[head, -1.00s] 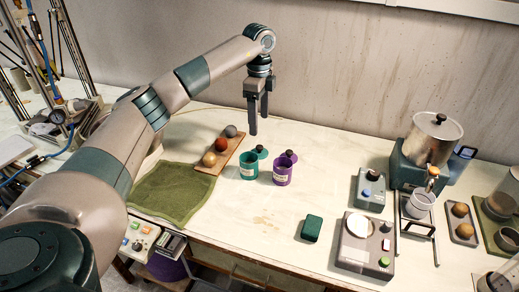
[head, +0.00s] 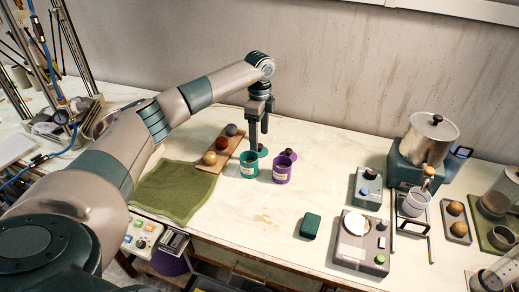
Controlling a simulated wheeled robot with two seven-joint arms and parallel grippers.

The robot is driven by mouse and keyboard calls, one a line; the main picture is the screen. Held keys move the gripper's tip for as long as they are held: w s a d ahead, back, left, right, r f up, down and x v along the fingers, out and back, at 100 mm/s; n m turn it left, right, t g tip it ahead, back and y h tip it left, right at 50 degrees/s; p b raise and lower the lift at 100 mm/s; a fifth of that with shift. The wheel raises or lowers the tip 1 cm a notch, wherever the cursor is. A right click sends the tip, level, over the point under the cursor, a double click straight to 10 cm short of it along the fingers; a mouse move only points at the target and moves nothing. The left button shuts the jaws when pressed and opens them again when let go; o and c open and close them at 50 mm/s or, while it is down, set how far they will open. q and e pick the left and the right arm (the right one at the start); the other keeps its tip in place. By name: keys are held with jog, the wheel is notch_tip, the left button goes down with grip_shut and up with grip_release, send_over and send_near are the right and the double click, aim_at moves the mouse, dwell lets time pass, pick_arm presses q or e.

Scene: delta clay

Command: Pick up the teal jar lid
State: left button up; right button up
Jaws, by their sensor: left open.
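The teal jar lid (head: 263,153) lies on the table just behind the teal jar (head: 248,168), partly hidden by my gripper's fingers. My left gripper (head: 259,141) points down with its two fingers apart, empty. Its fingertips are over or just beside the lid; I cannot tell whether they touch it. The teal jar stands upright with its mouth open. My right gripper is not in view.
A purple jar (head: 281,172) with a purple lid (head: 290,153) behind it stands close on the right. A wooden board (head: 213,164) with three balls is on the left, by a green cloth (head: 174,194). A dark green block (head: 310,226) lies in front.

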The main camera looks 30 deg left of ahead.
aim_at(260, 145)
pick_arm(q)
jog(key=shift+f+p, duration=0.35)
notch_tip(260, 145, down, 2)
jog(key=shift+f+p, duration=0.15)
jog(key=shift+p, duration=0.3)
jog(key=shift+f, duration=0.65)
jog(key=shift+c, duration=0.6)
jog(key=c, duration=1)
